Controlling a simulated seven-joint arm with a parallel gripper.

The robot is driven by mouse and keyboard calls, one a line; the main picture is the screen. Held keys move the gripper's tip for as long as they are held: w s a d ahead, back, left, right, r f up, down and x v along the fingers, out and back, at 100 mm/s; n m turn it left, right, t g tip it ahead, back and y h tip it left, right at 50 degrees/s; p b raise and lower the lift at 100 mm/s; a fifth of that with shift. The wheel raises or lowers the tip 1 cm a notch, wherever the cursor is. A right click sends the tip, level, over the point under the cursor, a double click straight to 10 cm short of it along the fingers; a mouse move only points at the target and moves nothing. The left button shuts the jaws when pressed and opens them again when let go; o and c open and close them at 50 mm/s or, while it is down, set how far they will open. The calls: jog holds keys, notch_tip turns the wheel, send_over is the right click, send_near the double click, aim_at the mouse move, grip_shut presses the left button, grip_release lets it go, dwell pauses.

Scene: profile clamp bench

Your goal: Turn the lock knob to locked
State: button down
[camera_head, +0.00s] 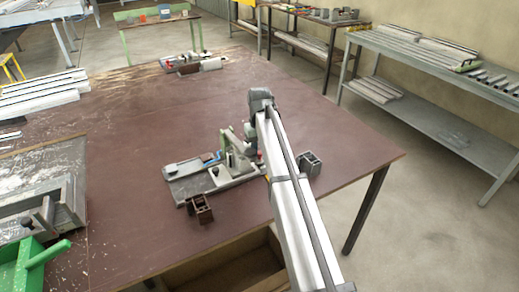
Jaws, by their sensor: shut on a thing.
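A grey profile clamp (213,180) with a flat base plate stands on the brown table, with a pale upright frame and a small blue part (211,158) on it. My gripper (249,143) is at the right end of the clamp, low beside its upright parts, and partly hidden by my arm. It is shut on what looks like the lock knob. The knob is too small and covered for me to make out its angle. A small red spot (260,154) shows beside the gripper.
A dark brown profile piece (202,209) lies in front of the clamp, and a grey one (310,163) lies to its right, close to my arm. Another clamp (190,66) sits at the table's back. A vise (48,212) is at the left. The table's middle-left is clear.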

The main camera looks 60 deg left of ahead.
aim_at(260, 152)
jog(key=m, duration=0.3)
jog(key=shift+m, duration=2.1)
jog(key=c, duration=0.9)
grip_release()
notch_tip(260, 152, up, 14)
jog(key=shift+f, duration=0.1)
